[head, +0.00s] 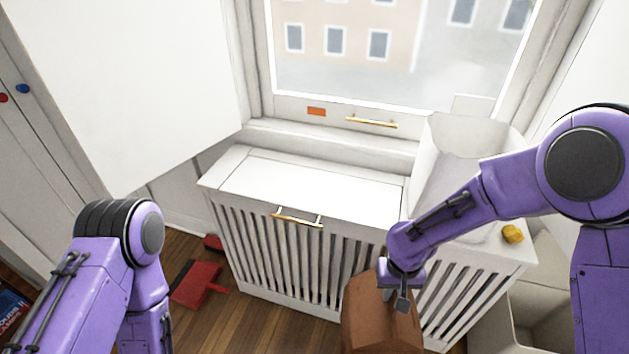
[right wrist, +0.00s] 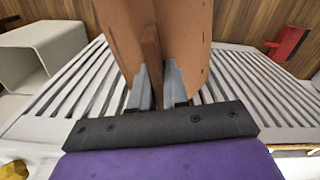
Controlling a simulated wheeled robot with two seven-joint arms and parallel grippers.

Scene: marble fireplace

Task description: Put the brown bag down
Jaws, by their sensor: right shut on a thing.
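The brown bag (head: 367,310) is in front of the white slatted radiator cover, at the bottom middle of the head view. My right gripper (head: 398,292) is shut on the bag's upper part. In the right wrist view, the two grey fingers (right wrist: 156,88) close on a narrow brown strip of the bag (right wrist: 113,28). The bag's lower end is cut off in the head view, so I cannot tell whether it touches the floor. My left arm shows at the lower left, but its gripper is out of view.
The radiator cover (head: 310,185) stands under the window, its left top clear. A whitish open container (head: 460,150) and a yellow lump (head: 512,233) are on its right part. A red dustpan (head: 195,283) lies on the wooden floor at left. A pale bin (head: 545,310) stands at right.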

